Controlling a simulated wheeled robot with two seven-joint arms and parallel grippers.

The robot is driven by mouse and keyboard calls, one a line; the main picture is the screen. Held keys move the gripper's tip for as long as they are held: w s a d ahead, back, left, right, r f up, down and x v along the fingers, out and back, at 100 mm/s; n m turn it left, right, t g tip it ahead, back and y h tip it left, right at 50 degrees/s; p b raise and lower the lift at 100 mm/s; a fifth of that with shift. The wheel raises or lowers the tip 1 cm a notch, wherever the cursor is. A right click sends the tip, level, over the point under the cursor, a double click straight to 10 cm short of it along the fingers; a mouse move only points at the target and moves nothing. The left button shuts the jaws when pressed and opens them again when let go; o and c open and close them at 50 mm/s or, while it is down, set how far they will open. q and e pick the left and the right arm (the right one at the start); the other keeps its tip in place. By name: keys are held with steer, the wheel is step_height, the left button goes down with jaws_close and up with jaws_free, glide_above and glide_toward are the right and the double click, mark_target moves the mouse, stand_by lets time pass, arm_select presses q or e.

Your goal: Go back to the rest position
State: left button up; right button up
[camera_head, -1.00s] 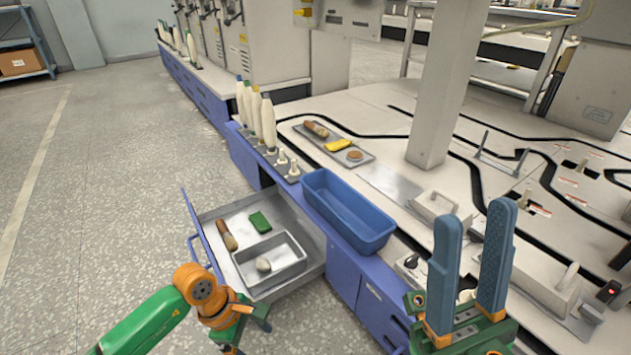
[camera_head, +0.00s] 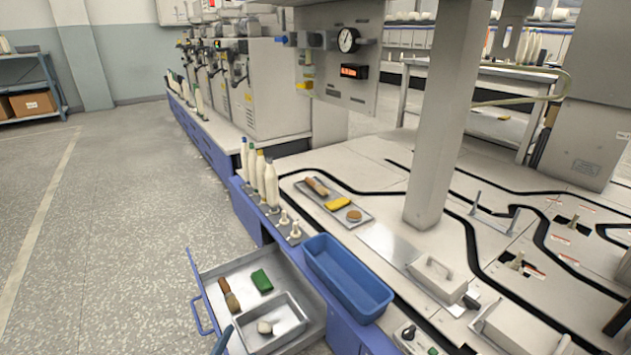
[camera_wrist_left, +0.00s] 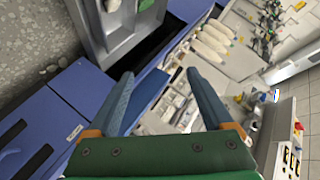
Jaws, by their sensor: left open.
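My left gripper (camera_wrist_left: 160,74) is open in the left wrist view, its two blue fingers spread with nothing between them. In the head view only a blue tip (camera_head: 222,340), seemingly of my left gripper, shows at the bottom edge by the drawer. The open drawer (camera_head: 235,271) holds a brush (camera_head: 229,295), a green block (camera_head: 262,281) and a small metal tray (camera_head: 296,322) with a pale round object (camera_head: 265,327). My right gripper is out of view.
A blue bin (camera_head: 348,280) stands on the counter beside a row of bobbins (camera_head: 260,177). A flat tray (camera_head: 350,222) holds a brush, a yellow item and a round brown item. A column (camera_head: 445,120) rises from the counter. The floor at left is clear.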

arm_select(q)
steer(key=s+a+f+n+g+p, duration=0.1)
steer(key=s+f+n+g, duration=0.35)
steer(key=s, duration=0.45)
steer(key=s+f+n+g+p, duration=0.1)
steer(key=s+f+n+g, duration=0.4)
steer(key=s, duration=0.3)
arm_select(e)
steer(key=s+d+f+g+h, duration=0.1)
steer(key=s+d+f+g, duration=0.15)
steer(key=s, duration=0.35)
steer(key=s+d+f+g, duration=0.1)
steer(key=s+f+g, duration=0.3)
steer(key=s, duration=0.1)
arm_select(q)
steer(key=s+a+r+g+p, duration=0.2)
steer(key=s+r+p, duration=1.5)
steer(key=p, duration=2.1)
steer(key=shift+s+a+r+m+g, duration=0.15)
steer(key=shift+r+m+g, duration=0.3)
steer(key=shift+r, duration=0.8)
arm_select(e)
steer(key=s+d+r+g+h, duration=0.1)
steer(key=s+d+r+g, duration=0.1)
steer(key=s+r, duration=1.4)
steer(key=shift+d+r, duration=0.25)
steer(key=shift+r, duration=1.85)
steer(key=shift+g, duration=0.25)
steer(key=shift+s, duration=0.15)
